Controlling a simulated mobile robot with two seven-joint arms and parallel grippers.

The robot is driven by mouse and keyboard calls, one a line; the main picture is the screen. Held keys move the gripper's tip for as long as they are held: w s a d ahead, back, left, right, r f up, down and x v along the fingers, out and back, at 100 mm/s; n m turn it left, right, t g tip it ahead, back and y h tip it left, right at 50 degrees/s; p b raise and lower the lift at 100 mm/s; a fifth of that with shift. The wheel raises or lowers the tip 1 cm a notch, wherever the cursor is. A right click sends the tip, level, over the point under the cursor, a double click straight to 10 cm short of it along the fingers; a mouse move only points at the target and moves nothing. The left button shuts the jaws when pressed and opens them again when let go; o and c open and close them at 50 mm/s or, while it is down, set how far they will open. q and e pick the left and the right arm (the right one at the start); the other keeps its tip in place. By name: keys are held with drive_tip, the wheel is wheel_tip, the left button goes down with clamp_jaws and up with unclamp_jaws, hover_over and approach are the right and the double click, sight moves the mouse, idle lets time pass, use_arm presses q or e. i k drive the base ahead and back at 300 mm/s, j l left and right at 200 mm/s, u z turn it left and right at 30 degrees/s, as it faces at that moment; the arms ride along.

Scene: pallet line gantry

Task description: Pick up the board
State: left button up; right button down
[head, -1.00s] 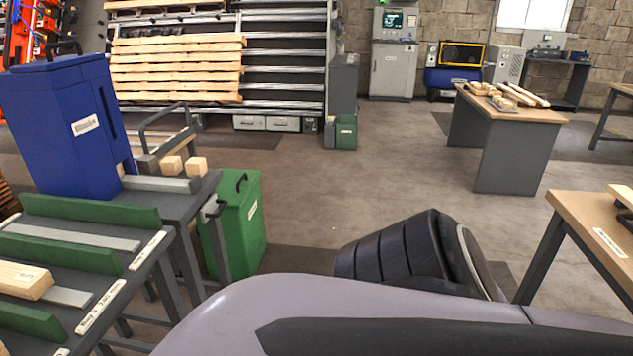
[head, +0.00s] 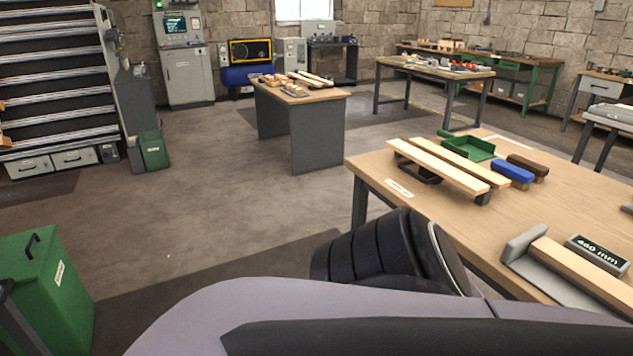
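Two pale wooden boards lie side by side on a dark stand on the wooden workbench (head: 400,212) at right: a nearer board (head: 436,166) and a farther board (head: 462,162). Another pale board (head: 582,271) lies in a grey measuring fixture (head: 537,268) at the bench's right front, cut off by the picture edge. I cannot tell which of these the task means. Neither gripper shows; only part of my own body fills the bottom.
By the boards are a green tray (head: 468,147), a blue block brush (head: 513,174), a brown one (head: 528,165) and a "460 mm" display (head: 597,252). A green bin (head: 45,290) stands at lower left. The middle floor is clear.

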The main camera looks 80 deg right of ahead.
sight(615, 291)
drive_tip(key=z, duration=3.85)
